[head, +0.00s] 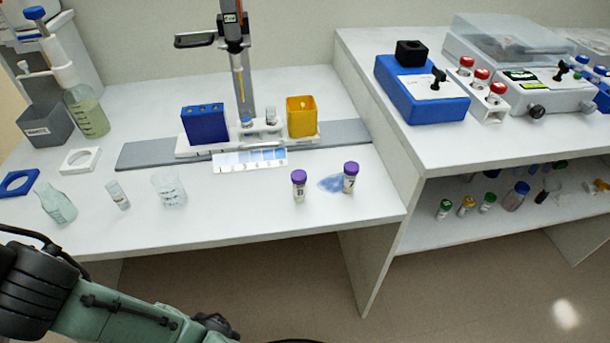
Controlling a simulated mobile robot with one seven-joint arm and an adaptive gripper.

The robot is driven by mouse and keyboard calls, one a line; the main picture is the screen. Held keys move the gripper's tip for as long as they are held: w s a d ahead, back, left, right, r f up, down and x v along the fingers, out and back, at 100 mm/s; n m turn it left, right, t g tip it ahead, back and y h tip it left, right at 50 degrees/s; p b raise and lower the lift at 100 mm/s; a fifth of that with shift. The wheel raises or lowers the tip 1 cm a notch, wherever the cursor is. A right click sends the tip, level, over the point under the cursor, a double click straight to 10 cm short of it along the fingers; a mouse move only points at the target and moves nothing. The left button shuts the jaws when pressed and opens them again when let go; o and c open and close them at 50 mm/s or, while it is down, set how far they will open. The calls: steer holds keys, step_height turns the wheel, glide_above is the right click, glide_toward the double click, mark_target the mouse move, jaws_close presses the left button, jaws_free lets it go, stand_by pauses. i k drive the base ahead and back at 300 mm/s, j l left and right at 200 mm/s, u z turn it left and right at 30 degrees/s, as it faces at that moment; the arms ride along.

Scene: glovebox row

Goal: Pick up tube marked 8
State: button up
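Two small tubes with purple caps stand upright on the white bench, near its front right corner. The left tube (299,187) has a white label with a dark mark that looks like an 8. The right tube (349,178) has a label that reads 7, and a blue patch lies on the bench beside it. The two tubes stand apart, with nothing in front of them. Part of my arm shows at the lower left, in front of the bench. My gripper is not in view.
Behind the tubes are a colour strip (250,160), a blue block (205,124) and a yellow container (301,117) by a stand. A beaker (169,188) is left of them. A higher bench (430,148) rises to the right. Bench around the tubes is mostly clear.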

mark_target(299, 177)
steer(key=k+l+z, duration=0.1)
steer(key=l+z, duration=0.15)
steer(key=z, duration=0.2)
steer(key=l+z, duration=0.2)
steer(key=z, duration=0.25)
